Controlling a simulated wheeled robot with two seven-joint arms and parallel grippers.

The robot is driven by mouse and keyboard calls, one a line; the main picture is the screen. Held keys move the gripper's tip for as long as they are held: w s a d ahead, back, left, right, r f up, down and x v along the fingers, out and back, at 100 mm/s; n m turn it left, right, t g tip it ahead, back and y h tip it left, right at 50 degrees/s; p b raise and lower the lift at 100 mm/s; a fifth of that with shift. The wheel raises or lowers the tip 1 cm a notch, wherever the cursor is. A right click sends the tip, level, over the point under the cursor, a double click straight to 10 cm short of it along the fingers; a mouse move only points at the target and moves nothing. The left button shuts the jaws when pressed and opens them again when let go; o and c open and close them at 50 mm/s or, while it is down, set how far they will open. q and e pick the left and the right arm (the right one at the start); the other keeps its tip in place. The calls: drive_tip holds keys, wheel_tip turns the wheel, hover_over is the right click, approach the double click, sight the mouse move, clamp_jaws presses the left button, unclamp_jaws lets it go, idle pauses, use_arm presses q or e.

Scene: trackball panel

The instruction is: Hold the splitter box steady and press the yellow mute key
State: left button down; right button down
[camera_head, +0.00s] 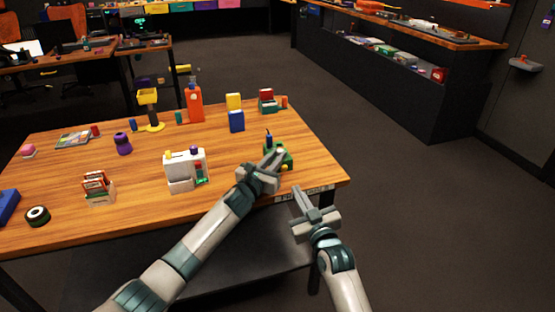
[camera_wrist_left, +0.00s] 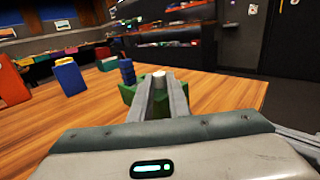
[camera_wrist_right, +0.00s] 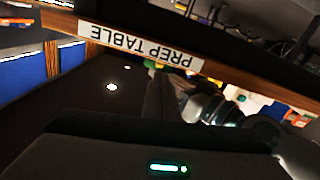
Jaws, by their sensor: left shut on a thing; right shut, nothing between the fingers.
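The splitter box appears to be the small green box (camera_head: 287,158) near the right front corner of the wooden table, with a blue upright part (camera_head: 268,138) on it. A small yellow piece (camera_head: 284,167), likely the mute key, shows on its near side. My left gripper (camera_head: 274,155) is shut on the green box, which also shows around the fingers in the left wrist view (camera_wrist_left: 127,95). My right gripper (camera_head: 297,192) is shut and empty, lower and nearer, just off the table's front edge. Its fingers (camera_wrist_right: 158,88) show dark in the right wrist view.
The wooden table (camera_head: 230,200) carries a white boxy device (camera_head: 184,170), an orange bottle (camera_head: 194,103), a blue block (camera_head: 237,121) and a purple item (camera_head: 123,144). A "PREP TABLE" label (camera_wrist_right: 140,45) is on the table's edge. Floor right of the table is clear.

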sight(292, 184)
drive_tip(key=shift+d, duration=0.1)
drive_tip(key=shift+w+d+r+n+g+y, duration=0.1)
drive_tip(key=shift+w+d+n+g+y, duration=0.5)
drive_tip(key=shift+w+g, duration=0.4)
drive_tip(key=shift+w+d+r+n+g+y, duration=0.2)
drive_tip(key=shift+g+y, duration=0.1)
drive_tip(key=shift+g, duration=0.2)
drive_tip(key=shift+w+d+r+n+g+y, duration=0.1)
drive_tip(key=shift+d+r+n+g+y, duration=0.15)
drive_tip(key=shift+g, duration=0.25)
drive_tip(key=shift+g+y, duration=0.35)
drive_tip(key=shift+g, duration=0.25)
drive_tip(key=shift+s+a+n+g+y, duration=0.15)
drive_tip(key=shift+s+n+g+y, duration=0.15)
drive_tip(key=shift+g, duration=0.4)
drive_tip(key=shift+s+a+f+g+y, duration=0.1)
drive_tip(key=shift+s+g+y, duration=0.05)
drive_tip(key=shift+s+g, duration=0.3)
drive_tip(key=shift+s+a+f+g+y, duration=0.1)
drive_tip(key=shift+s+g+y, duration=0.1)
drive_tip(key=shift+g, duration=0.35)
drive_tip(key=shift+s+a+r+g, duration=0.1)
drive_tip(key=shift+s+a+g, duration=0.05)
drive_tip(key=shift+s+g, duration=0.65)
drive_tip(key=shift+w, duration=0.15)
